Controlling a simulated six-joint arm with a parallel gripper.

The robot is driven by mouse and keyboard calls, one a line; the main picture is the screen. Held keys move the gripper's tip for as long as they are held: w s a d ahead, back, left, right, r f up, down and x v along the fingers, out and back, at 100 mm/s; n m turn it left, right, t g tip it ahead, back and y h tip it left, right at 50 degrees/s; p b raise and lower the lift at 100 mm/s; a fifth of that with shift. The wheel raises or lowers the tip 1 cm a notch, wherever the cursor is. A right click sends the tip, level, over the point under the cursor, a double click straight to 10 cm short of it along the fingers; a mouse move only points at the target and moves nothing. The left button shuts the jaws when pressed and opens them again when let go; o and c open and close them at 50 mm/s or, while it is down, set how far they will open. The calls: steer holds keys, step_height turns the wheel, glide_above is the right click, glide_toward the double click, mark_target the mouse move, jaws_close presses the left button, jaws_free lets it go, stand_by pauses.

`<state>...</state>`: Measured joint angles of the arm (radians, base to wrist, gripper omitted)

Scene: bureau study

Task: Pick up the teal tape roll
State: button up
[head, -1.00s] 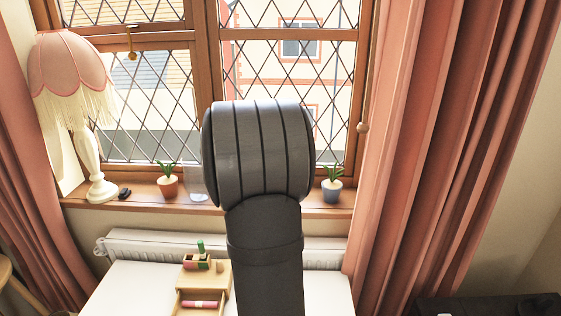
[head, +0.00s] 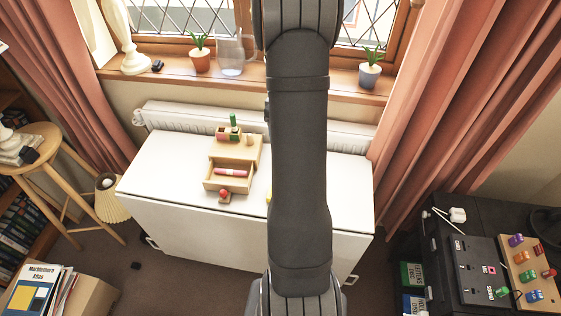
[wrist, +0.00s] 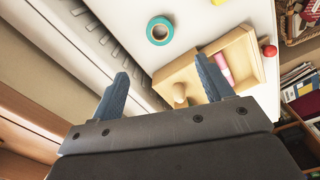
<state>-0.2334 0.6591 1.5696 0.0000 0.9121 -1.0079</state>
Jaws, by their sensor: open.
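The teal tape roll (wrist: 159,31) lies flat on the white table in the wrist view, a ring with a pale core and an open centre. My gripper (wrist: 166,78) is open and empty, its two blue-grey fingers spread apart. In the picture the roll sits above and between the fingertips, apart from both. In the head view my arm covers the middle of the table, and I see neither the roll nor the gripper there.
A wooden desk organiser (head: 249,155) with an open drawer (head: 228,185) holding a pink item stands left of my arm on the white table (head: 163,170); one finger overlaps it in the wrist view. A red ball-like thing (wrist: 270,51) is by the drawer. A radiator (head: 195,118) runs behind the table.

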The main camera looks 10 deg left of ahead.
step_height(320, 180, down, 15)
steer(key=shift+r, duration=0.1)
steer(key=c, duration=1)
